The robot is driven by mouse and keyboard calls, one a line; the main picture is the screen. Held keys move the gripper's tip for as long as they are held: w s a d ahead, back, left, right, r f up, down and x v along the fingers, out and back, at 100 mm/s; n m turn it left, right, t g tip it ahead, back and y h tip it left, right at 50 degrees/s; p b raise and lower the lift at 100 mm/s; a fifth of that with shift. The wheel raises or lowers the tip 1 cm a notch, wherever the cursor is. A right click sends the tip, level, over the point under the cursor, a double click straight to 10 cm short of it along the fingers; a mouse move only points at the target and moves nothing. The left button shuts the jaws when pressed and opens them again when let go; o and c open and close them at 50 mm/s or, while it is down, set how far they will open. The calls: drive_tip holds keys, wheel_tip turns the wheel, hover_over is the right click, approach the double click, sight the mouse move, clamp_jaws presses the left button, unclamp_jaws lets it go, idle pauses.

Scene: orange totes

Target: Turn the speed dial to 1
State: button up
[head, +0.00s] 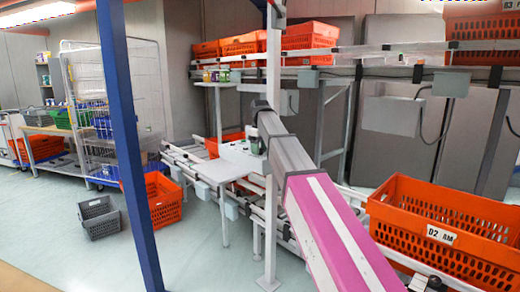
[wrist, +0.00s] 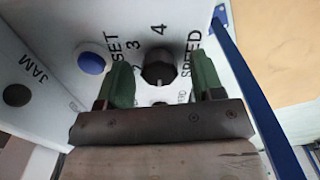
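The black speed dial (wrist: 158,68) sits on a white control panel (wrist: 150,20) in the wrist view, beside the word SPEED and the numbers 2, 3 and 4. Which number it points to cannot be told. My gripper (wrist: 163,75) is open, with one green-padded finger on each side of the dial and gaps between them and the dial. Whether the fingertips reach down around it is unclear.
A blue post (head: 125,140) stands left in the head view. An orange tote (head: 440,228) sits on the conveyor at the right.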

wheel_tip(320, 180, up, 11)
idle(0.7)
drive_tip(key=shift+s+f, duration=0.1)
